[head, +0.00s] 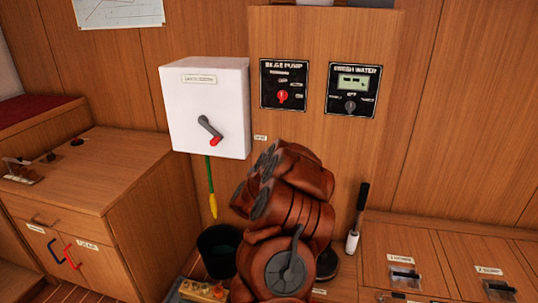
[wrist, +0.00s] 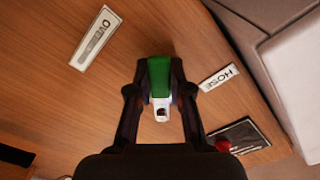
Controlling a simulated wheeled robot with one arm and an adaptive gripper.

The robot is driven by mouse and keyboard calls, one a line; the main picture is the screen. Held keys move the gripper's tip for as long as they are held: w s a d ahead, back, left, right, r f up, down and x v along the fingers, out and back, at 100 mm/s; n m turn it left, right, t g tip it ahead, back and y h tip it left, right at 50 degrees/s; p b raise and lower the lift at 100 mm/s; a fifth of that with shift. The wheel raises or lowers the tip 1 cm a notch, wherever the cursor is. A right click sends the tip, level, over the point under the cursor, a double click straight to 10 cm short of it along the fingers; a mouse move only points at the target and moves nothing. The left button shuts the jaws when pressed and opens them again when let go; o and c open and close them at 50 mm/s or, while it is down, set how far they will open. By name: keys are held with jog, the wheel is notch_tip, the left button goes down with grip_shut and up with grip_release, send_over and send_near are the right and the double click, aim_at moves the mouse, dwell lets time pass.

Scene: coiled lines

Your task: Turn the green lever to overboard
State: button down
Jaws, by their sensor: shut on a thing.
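In the wrist view the green lever (wrist: 160,75) sits between the two fingers of my gripper (wrist: 160,88), which is shut on it. A pale metal end (wrist: 161,109) shows below its green part. A label beginning "OVE" (wrist: 95,38), its rest hard to read, is on the wood to the upper left. A "HOSE" label (wrist: 217,77) is just right of the right finger. The lever lies between the two labels; I cannot tell its exact setting. In the head view my arm hides the lever and gripper.
A white box (head: 207,105) with a red-tipped handle hangs left of my arm. The bilge pump panel (head: 284,84) and fresh water panel (head: 352,91) are on the wall above. A dark bucket (head: 217,250) stands below left. Drawers (head: 400,257) are at right.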

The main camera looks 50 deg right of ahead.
jog(key=shift+s+d+f+n+p, duration=0.25)
jog(key=shift+s+n+p, duration=0.45)
jog(key=shift+n, duration=0.75)
jog(key=shift+s+d+f+n+p, duration=0.2)
jog(key=shift+s+d+n+p, duration=0.15)
jog(key=shift+n+p, duration=0.85)
jog(key=shift+s+d+f+n+p, duration=0.2)
jog(key=shift+s+n+p, duration=0.4)
jog(key=shift+n, duration=1.05)
jog(key=c, duration=1.1)
grip_release()
jog(key=shift+o, duration=0.3)
jog(key=shift+a, duration=0.15)
jog(key=v, duration=0.7)
jog(key=shift+s+a, duration=0.1)
